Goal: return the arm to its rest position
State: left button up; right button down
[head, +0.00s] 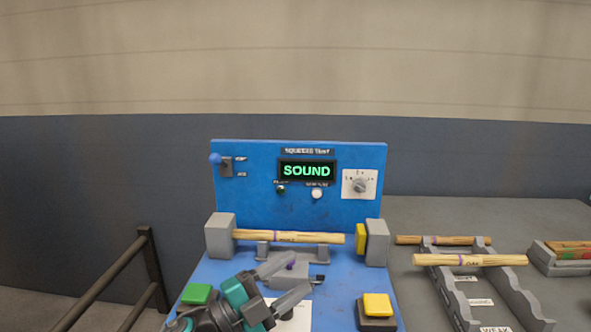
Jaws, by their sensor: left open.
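My left gripper (300,273) reaches in from the bottom of the head view, over the blue base of the test machine. It is open, with nothing between its two grey fingers. Its fingertips are in front of a light wooden rod (290,237), apart from it in the picture. The rod lies level on a grey cradle (262,252) between two grey blocks, with a gap before the yellow pad (361,239) at its right end. The display (307,171) on the blue panel (250,205) reads SOUND in green. My right gripper is not in view.
A green button (196,294) is beside my left gripper and a yellow button (377,304) is to the right. A grey notched rack (446,290) holds two rods. A grey tray (548,259) is at far right. A dark railing (150,262) stands left. Grey table is clear behind the rack.

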pick_arm(q)
jog(key=s+a+f+n+y, duration=0.7)
jog(key=s+f+n, duration=0.3)
jog(key=f, duration=0.3)
jog(key=s+a+f+n+y, duration=0.8)
jog(key=s+a+f+n, duration=0.1)
jog(key=s+f+n, duration=0.2)
jog(key=shift+s+a+f+n+g, duration=0.25)
jog(key=shift+f+n, duration=0.25)
jog(key=shift+f, duration=0.35)
